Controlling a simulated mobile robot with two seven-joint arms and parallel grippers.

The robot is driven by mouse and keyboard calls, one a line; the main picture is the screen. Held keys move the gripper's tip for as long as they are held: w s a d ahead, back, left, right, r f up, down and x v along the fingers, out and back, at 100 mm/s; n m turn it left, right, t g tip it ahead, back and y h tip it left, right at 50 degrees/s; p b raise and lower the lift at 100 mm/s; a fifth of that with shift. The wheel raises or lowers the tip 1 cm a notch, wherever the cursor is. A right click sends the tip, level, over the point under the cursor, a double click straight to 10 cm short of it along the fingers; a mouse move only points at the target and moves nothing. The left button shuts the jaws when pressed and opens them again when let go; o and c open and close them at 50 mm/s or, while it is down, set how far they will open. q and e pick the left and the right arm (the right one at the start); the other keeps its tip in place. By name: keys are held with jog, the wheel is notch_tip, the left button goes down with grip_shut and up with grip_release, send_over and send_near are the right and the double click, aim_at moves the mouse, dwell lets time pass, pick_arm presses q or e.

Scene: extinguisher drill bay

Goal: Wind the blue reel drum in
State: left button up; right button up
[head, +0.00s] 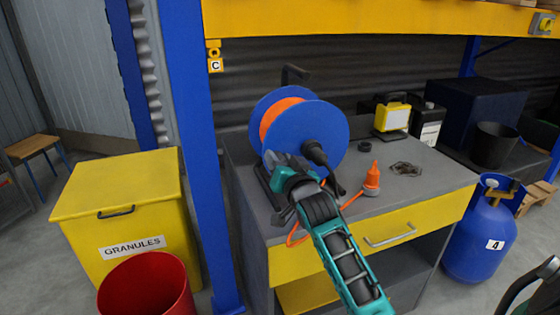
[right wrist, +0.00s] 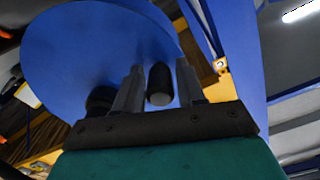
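The blue reel drum (head: 333,125) stands on the grey bench, with orange hose (head: 272,118) wound between its flanges. The hose's free part runs over the bench's front edge, near an orange nozzle-like piece (head: 372,178) on the top. My right gripper (head: 276,162) is at the drum's near face, low and left of its dark hub (head: 316,152). In the right wrist view, a black handle (right wrist: 160,85) is between its two fingers, with a narrow gap visible on each side. The blue flange (right wrist: 90,50) fills the space behind. My left gripper is not in view.
A yellow granules bin (head: 120,190) and red bucket (head: 150,287) stand left of a blue post (head: 188,130). A yellow lamp (head: 392,115) and a dark flat part (head: 406,168) are on the bench (head: 420,190). A blue gas cylinder (head: 480,235) stands right.

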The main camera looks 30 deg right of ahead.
grip_shut()
jog(key=shift+r, duration=0.1)
dwell(0.4)
